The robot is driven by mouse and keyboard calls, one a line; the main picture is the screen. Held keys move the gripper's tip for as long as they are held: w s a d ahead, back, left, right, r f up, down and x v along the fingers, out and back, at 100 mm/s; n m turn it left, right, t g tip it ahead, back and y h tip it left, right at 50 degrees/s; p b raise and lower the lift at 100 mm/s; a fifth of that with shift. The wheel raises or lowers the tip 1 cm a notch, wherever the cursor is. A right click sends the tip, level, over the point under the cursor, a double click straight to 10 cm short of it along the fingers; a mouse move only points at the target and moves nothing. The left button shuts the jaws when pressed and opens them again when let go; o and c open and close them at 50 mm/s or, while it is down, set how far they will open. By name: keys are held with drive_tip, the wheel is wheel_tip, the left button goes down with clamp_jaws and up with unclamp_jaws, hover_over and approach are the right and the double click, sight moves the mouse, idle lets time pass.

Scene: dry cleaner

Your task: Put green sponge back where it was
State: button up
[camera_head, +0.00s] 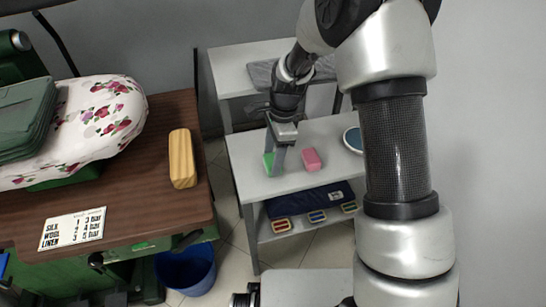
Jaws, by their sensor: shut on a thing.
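The green sponge (268,161) is on or just above the left part of the white shelf unit's top (252,186). My gripper (275,161) reaches down over it and is shut on it, with its fingers covering part of the sponge. I cannot tell whether the sponge touches the surface. A pink sponge (311,159) lies on the same top, just right of my gripper and apart from it.
A round blue dish (353,139) is on the right of the top, beside my arm. Below, a shelf holds a dark folded cloth (310,201) and several coloured brushes. At left, a brown table (150,205) bears a yellow block (182,158). A blue bin (187,270) stands below.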

drive_tip(key=shift+f, duration=0.15)
drive_tip(key=o, duration=0.9)
